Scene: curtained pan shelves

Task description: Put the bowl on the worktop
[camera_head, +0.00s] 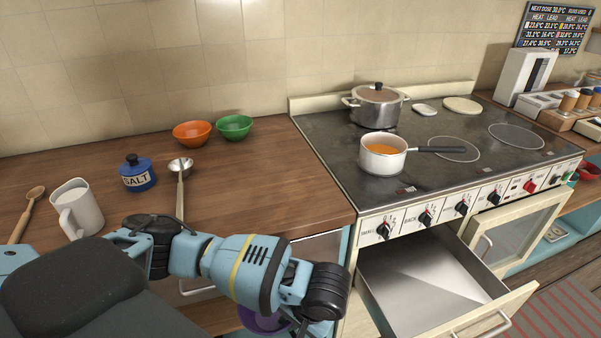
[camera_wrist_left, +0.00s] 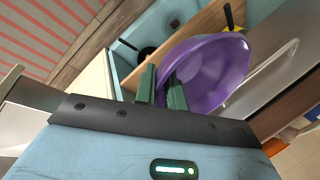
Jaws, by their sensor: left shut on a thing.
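A purple bowl (camera_wrist_left: 215,75) is held by its rim between the green fingers of my left gripper (camera_wrist_left: 160,84) in the left wrist view. In the head view only a strip of the purple bowl (camera_head: 262,322) shows below my left arm, in front of the cupboards and lower than the worktop. My left fingers are hidden there. The wooden worktop (camera_head: 255,185) runs along the wall left of the stove, with a wide bare part near its front right. My right gripper is not in view.
An orange bowl (camera_head: 192,133), a green bowl (camera_head: 234,127), a ladle (camera_head: 180,180), a blue salt jar (camera_head: 138,175) and a white mug (camera_head: 77,208) stand on the worktop. The stove drawer (camera_head: 430,280) is open. A saucepan (camera_head: 383,157) and lidded pot (camera_head: 376,107) sit on the stove.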

